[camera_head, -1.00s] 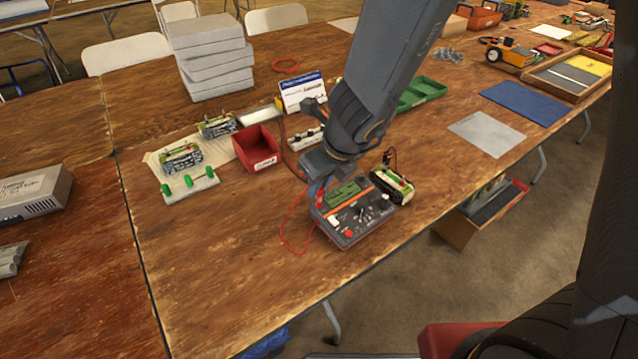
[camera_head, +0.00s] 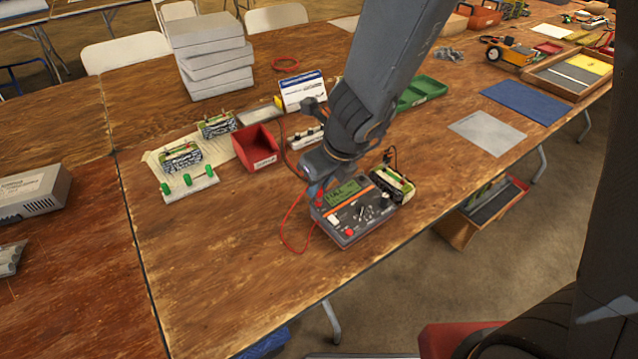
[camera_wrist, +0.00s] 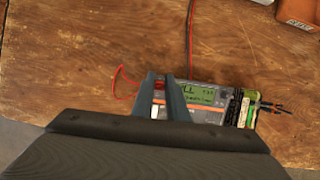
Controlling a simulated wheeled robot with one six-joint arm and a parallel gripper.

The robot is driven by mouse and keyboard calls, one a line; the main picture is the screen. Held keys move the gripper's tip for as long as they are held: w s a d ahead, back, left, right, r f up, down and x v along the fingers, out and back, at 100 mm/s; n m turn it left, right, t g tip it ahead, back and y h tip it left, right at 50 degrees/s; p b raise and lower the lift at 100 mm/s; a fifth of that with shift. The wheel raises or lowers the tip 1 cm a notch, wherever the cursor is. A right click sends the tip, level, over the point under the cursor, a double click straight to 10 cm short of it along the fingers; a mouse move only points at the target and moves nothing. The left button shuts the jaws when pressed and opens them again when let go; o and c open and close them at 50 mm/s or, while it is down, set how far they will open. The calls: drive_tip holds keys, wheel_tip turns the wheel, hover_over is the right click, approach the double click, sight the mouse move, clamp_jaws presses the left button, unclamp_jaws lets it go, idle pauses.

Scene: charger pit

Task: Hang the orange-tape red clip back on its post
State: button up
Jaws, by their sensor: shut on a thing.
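My gripper (camera_wrist: 166,84) is shut on the red clip (camera_wrist: 159,83), at the left end of the grey and orange charger (camera_head: 352,222). In the head view my wrist hides most of the clip. A thin red lead (camera_head: 284,232) loops out to the left of the charger. The charger's green display (camera_head: 341,193) shows dark characters. A green and white battery pack (camera_head: 395,183) stands against the charger's right side. I cannot make out the post or the orange tape, nor whether the clip touches the post.
A red bin (camera_head: 256,148), battery packs on a pale sheet and a white rack with green knobs (camera_head: 189,182) stand to the left. A green tray (camera_head: 420,92) lies behind my arm. The table front left of the charger is clear.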

drive_tip(key=o, duration=0.9)
drive_tip(key=shift+o, duration=0.9)
drive_tip(key=shift+r+p, duration=3.75)
drive_tip(key=shift+p, duration=0.5)
